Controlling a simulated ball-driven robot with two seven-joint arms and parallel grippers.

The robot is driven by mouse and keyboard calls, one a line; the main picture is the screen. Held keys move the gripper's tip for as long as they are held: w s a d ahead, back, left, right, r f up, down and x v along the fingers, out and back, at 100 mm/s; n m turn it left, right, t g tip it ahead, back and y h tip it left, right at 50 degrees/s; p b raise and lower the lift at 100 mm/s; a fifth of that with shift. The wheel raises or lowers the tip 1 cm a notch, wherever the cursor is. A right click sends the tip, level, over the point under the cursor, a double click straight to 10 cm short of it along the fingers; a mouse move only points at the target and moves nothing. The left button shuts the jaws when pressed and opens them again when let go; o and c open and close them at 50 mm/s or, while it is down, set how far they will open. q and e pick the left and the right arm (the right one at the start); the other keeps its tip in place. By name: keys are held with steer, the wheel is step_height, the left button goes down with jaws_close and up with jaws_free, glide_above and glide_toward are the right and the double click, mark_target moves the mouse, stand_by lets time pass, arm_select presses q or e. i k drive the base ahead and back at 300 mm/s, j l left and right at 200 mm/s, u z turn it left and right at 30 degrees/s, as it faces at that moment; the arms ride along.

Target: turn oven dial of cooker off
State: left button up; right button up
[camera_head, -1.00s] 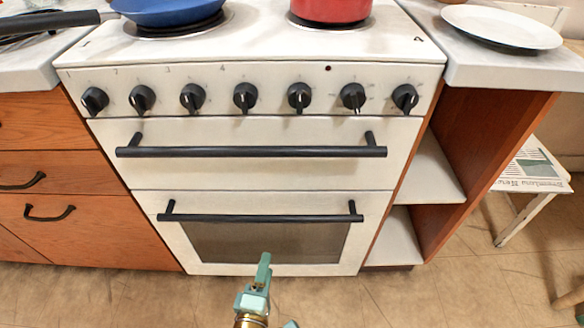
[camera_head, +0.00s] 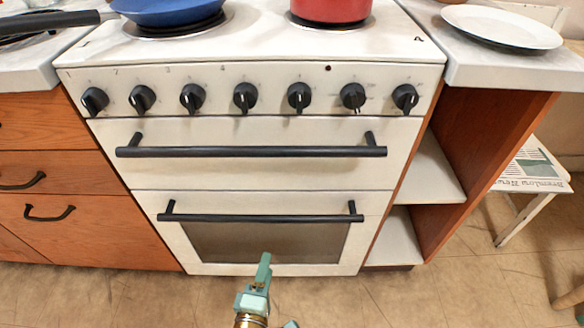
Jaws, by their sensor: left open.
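The white cooker (camera_head: 262,178) stands straight ahead. A row of several black dials runs along its front panel (camera_head: 218,110); which one is the oven dial I cannot tell. One dial (camera_head: 353,96) right of the middle has its pointer downward, below a small dark dot. My left gripper (camera_head: 264,268) is low at the bottom middle, in front of the lower oven door and well below the dials. It is open and touches nothing that I can see. Part of it is cut off by the bottom edge. My right gripper is not in view.
Two black bar handles, the upper (camera_head: 250,152) and the lower (camera_head: 262,218), stick out below the dials. A blue pan (camera_head: 168,12) and a red pot (camera_head: 330,10) stand on the hob. A white plate (camera_head: 500,26) lies on the right counter. The floor (camera_head: 110,295) in front is clear.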

mark_target(353, 95)
steer(key=k+j, duration=0.15)
steer(key=k, duration=0.35)
steer(key=k+j, duration=0.1)
steer(key=k, duration=0.4)
